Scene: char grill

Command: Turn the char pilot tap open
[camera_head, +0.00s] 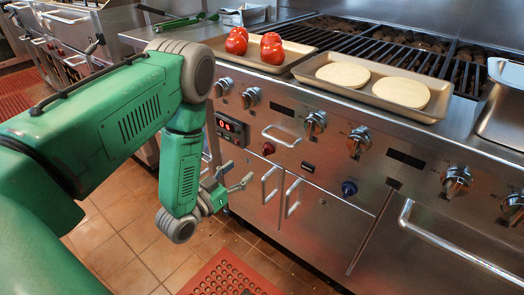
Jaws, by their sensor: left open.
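The front panel of the char grill (330,165) carries a small red knob (268,148) below the digital display and a small blue knob (349,188) further right and lower. I cannot tell from the picture which of them is the char pilot tap. My left gripper (236,177) is open and empty, low in front of the panel. It is left of and below the red knob, apart from both knobs. My right gripper is not in view.
Several large silver knobs (316,123) line the panel. Handles (269,184) stick out from the doors below, and a long bar handle (450,245) at right. Trays with tomatoes (237,40) and flat rounds (343,74) sit on top. A red mat (225,278) lies on the tiled floor.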

